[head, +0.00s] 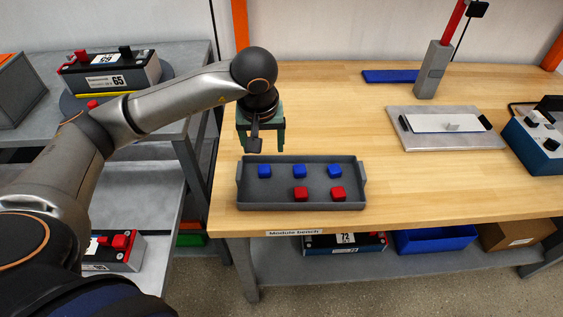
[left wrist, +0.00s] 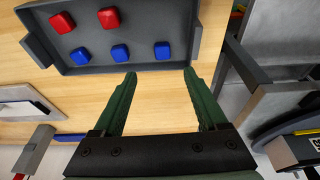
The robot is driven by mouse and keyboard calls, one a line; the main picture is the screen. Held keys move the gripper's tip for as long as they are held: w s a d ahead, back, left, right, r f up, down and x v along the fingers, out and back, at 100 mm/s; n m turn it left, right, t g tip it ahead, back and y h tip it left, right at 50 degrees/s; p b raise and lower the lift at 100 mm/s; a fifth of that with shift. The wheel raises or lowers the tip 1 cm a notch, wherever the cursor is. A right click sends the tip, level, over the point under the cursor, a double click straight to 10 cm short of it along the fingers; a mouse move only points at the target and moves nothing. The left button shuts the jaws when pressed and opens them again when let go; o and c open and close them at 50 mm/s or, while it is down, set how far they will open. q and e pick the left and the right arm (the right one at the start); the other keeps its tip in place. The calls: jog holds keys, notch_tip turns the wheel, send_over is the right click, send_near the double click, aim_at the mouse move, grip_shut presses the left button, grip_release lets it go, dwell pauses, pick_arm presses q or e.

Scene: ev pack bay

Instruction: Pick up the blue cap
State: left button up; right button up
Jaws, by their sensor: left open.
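Three blue caps sit in a row along the far side of a grey tray (head: 251,196) on the wooden bench: a left one (head: 264,171), a middle one (head: 299,170) and a right one (head: 334,171). In the left wrist view the blue cap nearest my fingers (left wrist: 162,50) lies just beyond and between the fingertips, and another (left wrist: 120,53) lies to its left. My left gripper (head: 262,147) is open and empty, above the bench by the tray's far left part. My right gripper is not in view.
Two red caps (head: 300,194) (head: 338,193) sit in the tray's near row. A metal plate with a white panel (head: 440,124) and an upright grey tool with a red handle (head: 433,70) stand to the right. A battery (head: 108,75) is on the left shelf. Bare wood lies around the tray.

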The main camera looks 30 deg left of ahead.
pick_arm(q)
send_over(264, 168)
jog(key=s+d, duration=0.1)
jog(key=s, duration=0.1)
notch_tip(264, 168, down, 6)
jog(key=shift+d, duration=0.1)
jog(key=shift+p+x, duration=0.35)
jog(key=shift+x, duration=2.65)
jog(key=shift+w+r, duration=0.1)
jog(key=shift+w, duration=0.05)
grip_shut()
